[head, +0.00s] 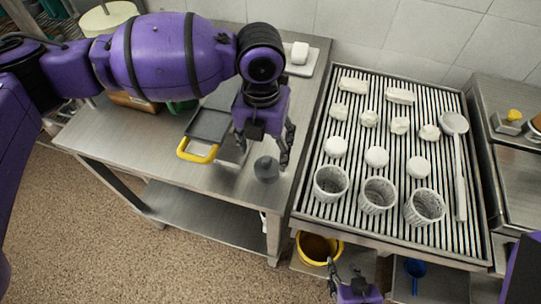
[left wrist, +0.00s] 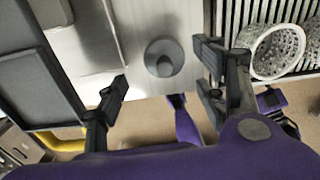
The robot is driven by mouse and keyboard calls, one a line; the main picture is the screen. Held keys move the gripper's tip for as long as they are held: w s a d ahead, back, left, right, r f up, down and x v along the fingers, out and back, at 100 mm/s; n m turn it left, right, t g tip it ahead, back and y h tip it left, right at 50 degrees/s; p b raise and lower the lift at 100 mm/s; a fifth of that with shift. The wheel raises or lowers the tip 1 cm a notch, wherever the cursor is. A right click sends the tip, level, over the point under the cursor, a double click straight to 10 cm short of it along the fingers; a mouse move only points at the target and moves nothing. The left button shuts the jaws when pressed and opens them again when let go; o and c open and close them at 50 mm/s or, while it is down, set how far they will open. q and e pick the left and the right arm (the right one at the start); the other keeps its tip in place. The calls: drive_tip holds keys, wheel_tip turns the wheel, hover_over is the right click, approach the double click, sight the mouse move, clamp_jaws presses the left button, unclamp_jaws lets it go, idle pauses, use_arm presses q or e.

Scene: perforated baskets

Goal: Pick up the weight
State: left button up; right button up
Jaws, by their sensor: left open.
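The weight (head: 266,168) is a small dark grey cylinder standing upright on the steel table near its front right corner. In the left wrist view the weight (left wrist: 164,57) shows from above as a round disc with a knob. My left gripper (head: 262,153) is open above the weight, with its fingers apart to either side. In the left wrist view the weight lies between the open fingertips (left wrist: 162,70), with no contact visible. My right gripper (head: 345,276) is low at the bottom edge, away from the weight, and its opening is unclear.
A dark pan with a yellow handle (head: 197,151) lies left of the weight. The slatted grill (head: 345,212) to the right bears several white pieces, perforated baskets (head: 378,195) and a ladle (head: 460,170). A yellow bucket (head: 319,249) stands below.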

sight(264, 159)
use_arm(q)
drive_tip(key=shift+s+a+m, duration=0.15)
drive_tip(key=shift+s+m, duration=0.15)
drive_tip(key=shift+s, duration=0.05)
wheel_tip(264, 159, down, 2)
drive_tip(key=shift+f, duration=0.25)
drive_tip(key=shift+w+f, duration=0.1)
drive_tip(key=shift+f, duration=0.2)
drive_tip(key=f, duration=0.3)
drive_tip(key=shift+d+f, duration=0.25)
drive_tip(key=shift+f, duration=0.5)
drive_tip(key=c, duration=1)
clamp_jaws()
use_arm(e)
drive_tip(key=shift+s+a, duration=0.15)
drive_tip(key=shift+s, duration=0.4)
use_arm(q)
drive_tip(key=shift+w+r, duration=0.1)
